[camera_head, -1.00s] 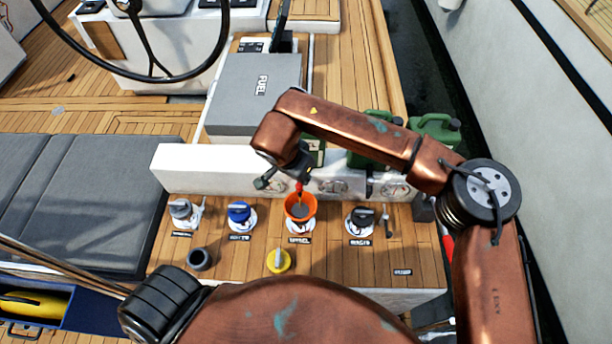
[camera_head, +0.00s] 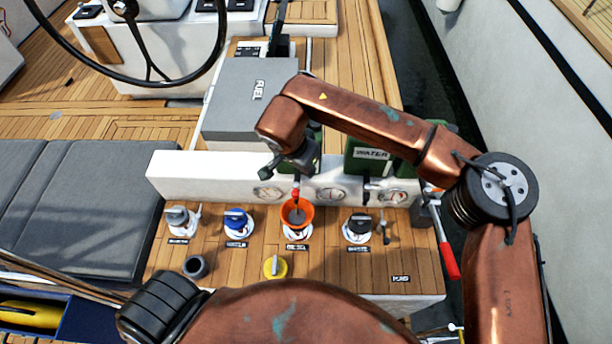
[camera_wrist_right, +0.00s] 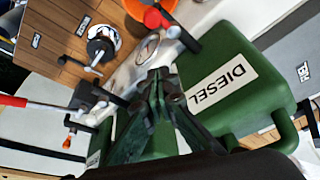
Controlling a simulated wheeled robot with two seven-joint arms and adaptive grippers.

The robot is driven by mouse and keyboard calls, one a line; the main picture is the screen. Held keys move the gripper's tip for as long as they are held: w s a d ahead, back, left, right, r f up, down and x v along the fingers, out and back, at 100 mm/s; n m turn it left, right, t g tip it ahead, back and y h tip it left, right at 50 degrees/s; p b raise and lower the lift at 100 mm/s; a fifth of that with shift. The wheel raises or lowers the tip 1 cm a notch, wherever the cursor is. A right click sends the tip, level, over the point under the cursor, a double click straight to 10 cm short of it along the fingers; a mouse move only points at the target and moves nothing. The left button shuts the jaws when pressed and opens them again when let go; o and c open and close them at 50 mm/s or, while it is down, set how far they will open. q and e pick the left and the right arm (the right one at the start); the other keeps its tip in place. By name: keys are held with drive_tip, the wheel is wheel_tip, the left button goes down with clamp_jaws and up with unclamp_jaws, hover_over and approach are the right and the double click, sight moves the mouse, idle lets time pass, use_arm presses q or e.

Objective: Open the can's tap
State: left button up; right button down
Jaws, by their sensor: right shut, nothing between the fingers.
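The green diesel can (camera_wrist_right: 262,62) carries a white DIESEL label in the right wrist view. In the head view my right arm mostly hides it. Its tap, with a red part (camera_wrist_right: 190,42) and a dark end, sticks out over the orange funnel (camera_head: 297,213). The red part also shows in the head view (camera_head: 295,193). My right gripper (camera_head: 266,172) is shut and empty, in front of the can above the white ledge. In the right wrist view its closed fingertips (camera_wrist_right: 156,76) appear beside the label, apart from the red part. My left gripper is not in view.
A green water can (camera_head: 371,154) stands right of the diesel can, behind the white ledge (camera_head: 200,172). Deck fillers with grey, blue (camera_head: 237,221) and black (camera_head: 359,226) caps flank the funnel. A red-handled lever (camera_head: 450,260) is at right.

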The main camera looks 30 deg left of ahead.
drive_tip(key=v, duration=0.6)
drive_tip(key=shift+s+a+r, duration=0.15)
drive_tip(key=shift+s+a, duration=0.1)
drive_tip(key=shift+s, duration=0.05)
